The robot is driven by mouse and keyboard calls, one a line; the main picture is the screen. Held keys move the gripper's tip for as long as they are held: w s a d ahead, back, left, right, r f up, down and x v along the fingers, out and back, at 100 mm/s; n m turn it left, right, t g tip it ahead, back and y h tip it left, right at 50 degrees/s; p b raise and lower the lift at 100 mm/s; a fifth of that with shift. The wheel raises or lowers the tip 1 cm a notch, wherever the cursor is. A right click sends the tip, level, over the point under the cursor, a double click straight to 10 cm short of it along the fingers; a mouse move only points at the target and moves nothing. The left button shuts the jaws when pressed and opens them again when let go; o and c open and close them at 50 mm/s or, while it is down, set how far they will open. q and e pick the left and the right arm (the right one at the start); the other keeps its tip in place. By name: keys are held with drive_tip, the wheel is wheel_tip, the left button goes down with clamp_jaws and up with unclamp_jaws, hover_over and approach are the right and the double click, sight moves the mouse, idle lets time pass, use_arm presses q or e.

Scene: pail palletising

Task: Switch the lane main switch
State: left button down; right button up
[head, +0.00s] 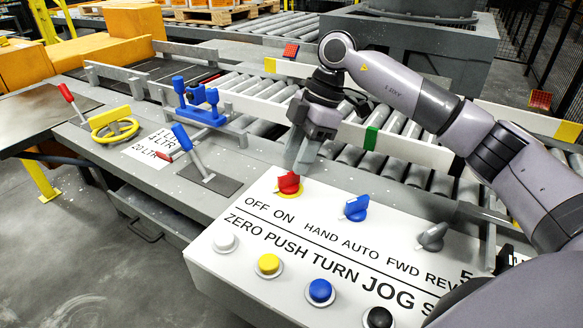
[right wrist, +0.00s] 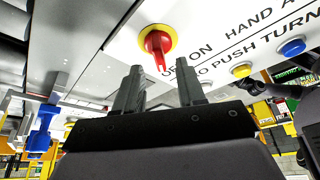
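The lane main switch is a red rotary knob (head: 289,184) on a yellow round plate, at the far edge of the white control panel (head: 270,218), above the "OFF ON" lettering. I cannot tell surely which word it points at. My right gripper (head: 303,158) points down just above and behind the knob. In the right wrist view the two fingers (right wrist: 160,72) stand apart with nothing between them, and the red knob (right wrist: 158,42) shows just beyond the tips, apart from them. My left gripper is not in view.
A blue selector (head: 355,208) and a grey selector (head: 432,237) sit to the right. White, yellow (head: 268,265), blue (head: 319,291) and black buttons line the front. A blue-handled lever (head: 190,150) and yellow handwheel (head: 114,124) stand left. A roller conveyor (head: 345,150) runs behind.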

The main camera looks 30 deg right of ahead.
sight(289, 173)
drive_tip(key=shift+x, duration=1.75)
